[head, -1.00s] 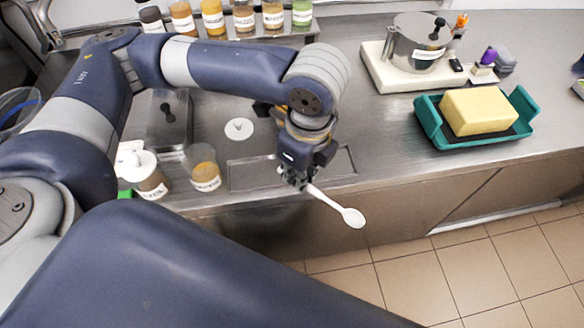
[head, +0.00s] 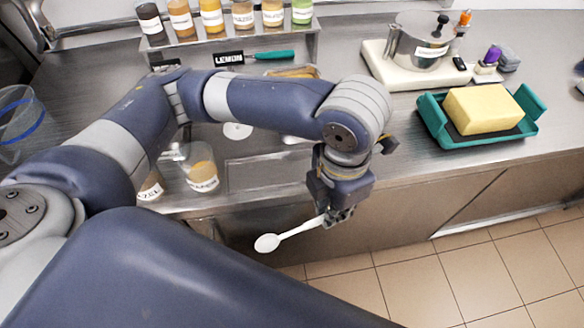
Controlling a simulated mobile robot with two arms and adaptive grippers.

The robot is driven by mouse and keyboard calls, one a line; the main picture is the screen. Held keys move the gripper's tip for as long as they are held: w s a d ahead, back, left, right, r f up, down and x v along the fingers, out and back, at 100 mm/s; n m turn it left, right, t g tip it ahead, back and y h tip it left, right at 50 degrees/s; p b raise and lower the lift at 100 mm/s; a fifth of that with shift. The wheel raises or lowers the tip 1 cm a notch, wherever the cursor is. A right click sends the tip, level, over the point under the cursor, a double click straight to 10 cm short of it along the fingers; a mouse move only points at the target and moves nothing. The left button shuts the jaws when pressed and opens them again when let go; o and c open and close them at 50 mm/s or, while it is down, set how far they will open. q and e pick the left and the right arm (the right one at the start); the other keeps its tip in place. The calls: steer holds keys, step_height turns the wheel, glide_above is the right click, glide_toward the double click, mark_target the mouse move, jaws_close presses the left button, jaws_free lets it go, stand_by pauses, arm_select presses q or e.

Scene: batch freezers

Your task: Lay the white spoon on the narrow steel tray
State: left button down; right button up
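The white spoon (head: 292,234) is in my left gripper (head: 338,215), which is shut on the end of its handle. The spoon is in the air beyond the counter's front edge, its bowl pointing left in the head view. The narrow steel tray (head: 262,172) lies flat near the counter's front edge, behind and left of the gripper. It looks empty where visible; its right end is partly hidden by my arm. My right gripper is not in view.
Labelled cups (head: 202,177) stand left of the tray. A white round piece (head: 237,131) lies behind it. A bottle rack (head: 230,45) is at the back. A teal tray (head: 437,120) with a yellow block (head: 483,109) and a steel pot (head: 420,40) are at the right.

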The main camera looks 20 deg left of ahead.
arm_select(q)
steer(key=m, duration=0.3)
steer(key=p, duration=0.3)
glide_above(292, 168)
steer(key=w+d, duration=0.2)
steer(key=d, duration=0.2)
steer(key=shift+w+d+f, duration=0.15)
steer(key=shift+w+f, duration=0.05)
steer(key=shift+f, duration=0.55)
steer(key=shift+w+f, duration=0.1)
steer(key=shift+w, duration=0.05)
step_height(292, 168, down, 3)
steer(key=shift+r+p, duration=0.2)
steer(key=shift+p, duration=0.15)
steer(key=shift+f, duration=0.4)
steer(key=shift+f, duration=0.1)
